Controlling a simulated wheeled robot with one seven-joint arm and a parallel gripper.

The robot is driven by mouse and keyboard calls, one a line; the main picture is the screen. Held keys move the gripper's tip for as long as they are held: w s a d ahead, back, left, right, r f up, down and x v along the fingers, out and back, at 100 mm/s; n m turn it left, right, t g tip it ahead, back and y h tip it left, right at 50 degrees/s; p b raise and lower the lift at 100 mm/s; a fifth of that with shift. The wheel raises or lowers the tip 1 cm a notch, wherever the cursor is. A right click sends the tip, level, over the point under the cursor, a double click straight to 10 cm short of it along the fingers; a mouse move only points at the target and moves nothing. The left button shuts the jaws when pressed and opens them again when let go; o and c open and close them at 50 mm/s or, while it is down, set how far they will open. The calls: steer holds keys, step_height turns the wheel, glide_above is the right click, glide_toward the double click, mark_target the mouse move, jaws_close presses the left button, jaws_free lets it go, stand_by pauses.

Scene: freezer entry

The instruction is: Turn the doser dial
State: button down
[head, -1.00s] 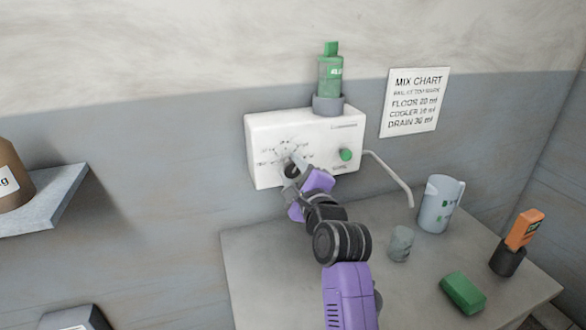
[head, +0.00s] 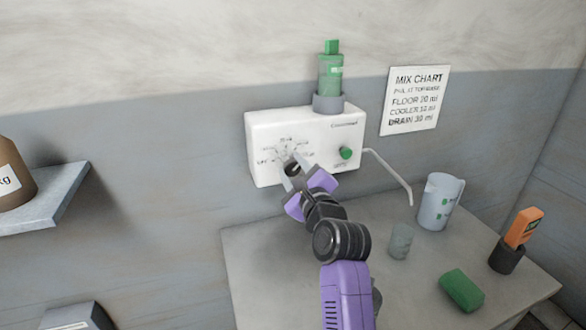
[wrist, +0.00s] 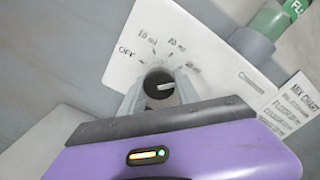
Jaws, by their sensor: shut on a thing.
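The doser (head: 265,130) is a white box on the wall with a black dial (wrist: 158,80) at its lower left. The dial carries a white pointer line, and labels OFF, 10 ml, 20 ml and a partly hidden one ring it. In the wrist view the pointer lies toward the right, on the side of the last label; the exact mark is unclear. My gripper (head: 291,173) is shut on the dial, one finger on each side, also seen in the wrist view (wrist: 160,92). A round green button (head: 345,153) sits right of the dial.
A green bottle (head: 330,75) stands on the doser, and a spout (head: 390,172) reaches right. The counter (head: 260,260) holds a jug (head: 440,203), a grey cup (head: 401,241), a green block (head: 461,290) and an orange item (head: 524,229) in a dark holder. A mix chart (head: 414,100) hangs right.

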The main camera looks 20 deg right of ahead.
steer(key=c, duration=0.9)
jaws_free()
steer(key=s+b, duration=0.1)
steer(key=s, duration=0.6)
steer(key=shift+s+b, duration=0.4)
steer(key=shift+f, duration=0.1)
